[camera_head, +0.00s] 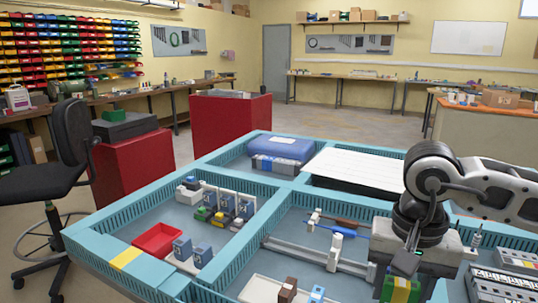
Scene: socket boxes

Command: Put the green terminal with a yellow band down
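The green terminal with a yellow band (400,290) is at the bottom edge of the view, right of centre, directly under my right gripper (403,272). My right gripper points down and appears shut on the terminal's top; the terminal's lower end is cut off by the frame, so I cannot tell whether it touches anything below. My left gripper is not in view. A row of terminals, including small green and yellow ones (203,214), stands in the left compartment.
Blue dividers (235,247) split the table into compartments. A red tray (157,239) and grey-blue blocks (203,250) are at left. White rail parts (334,252) lie in the middle. A white tray (262,289) holds a brown block (288,289) and a blue one (317,294).

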